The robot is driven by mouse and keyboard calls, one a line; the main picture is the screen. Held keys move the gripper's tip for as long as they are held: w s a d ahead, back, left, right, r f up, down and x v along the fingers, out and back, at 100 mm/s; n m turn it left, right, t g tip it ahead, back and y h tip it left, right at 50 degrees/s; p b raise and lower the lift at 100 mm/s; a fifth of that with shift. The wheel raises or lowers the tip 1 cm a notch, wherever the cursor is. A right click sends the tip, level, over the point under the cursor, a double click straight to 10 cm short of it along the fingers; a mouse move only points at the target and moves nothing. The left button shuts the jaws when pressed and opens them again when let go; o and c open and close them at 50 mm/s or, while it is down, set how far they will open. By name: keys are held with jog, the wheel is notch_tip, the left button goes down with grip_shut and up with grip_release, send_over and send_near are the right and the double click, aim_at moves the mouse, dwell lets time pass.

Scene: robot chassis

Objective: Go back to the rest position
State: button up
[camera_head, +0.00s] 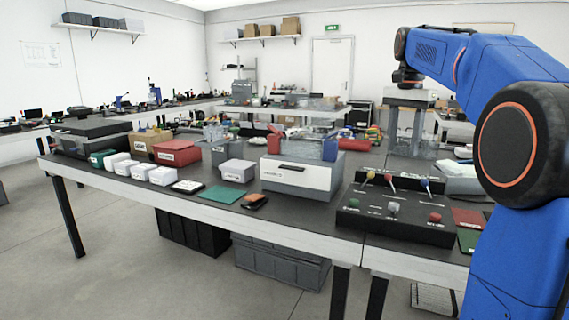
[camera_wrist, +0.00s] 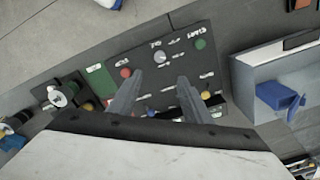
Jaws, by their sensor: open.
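My blue arm reaches in from the right in the head view. My gripper (camera_head: 404,150) hangs from it, pointing down, near the back of the black control panel (camera_head: 395,219). In the wrist view its two grey fingers (camera_wrist: 157,98) are spread apart with nothing between them. The panel (camera_wrist: 145,48) lies beyond the fingers, with a red button, a grey knob, a green button and labels showing. In the head view the panel's levers have yellow, red and blue tips. The fingers hide part of the panel in the wrist view.
A grey drawer box (camera_head: 300,175) stands left of the panel; it also shows in the wrist view (camera_wrist: 250,75). Grey crates (camera_head: 280,265) sit below. Open floor lies in front.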

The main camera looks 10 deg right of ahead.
jog(key=s+a+f+n+t, duration=0.1)
jog(key=s+a+f+n, duration=0.2)
jog(key=s+a+f, duration=0.35)
jog(key=s+a+f+n+t, duration=0.1)
jog(key=s+a+f+n, duration=0.3)
jog(key=s, duration=0.5)
jog(key=s+a+f+n+t, duration=0.1)
jog(key=s+a+f+n, duration=0.1)
jog(key=s+f, duration=0.5)
jog(key=s+a+f+n+t, duration=0.1)
jog(key=s+a+f+n, duration=0.2)
jog(key=s+f, duration=0.4)
notch_tip(320, 180, down, 5)
jog(key=shift+s+a+f+n+t, duration=0.15)
jog(key=shift+s+n+t, duration=0.25)
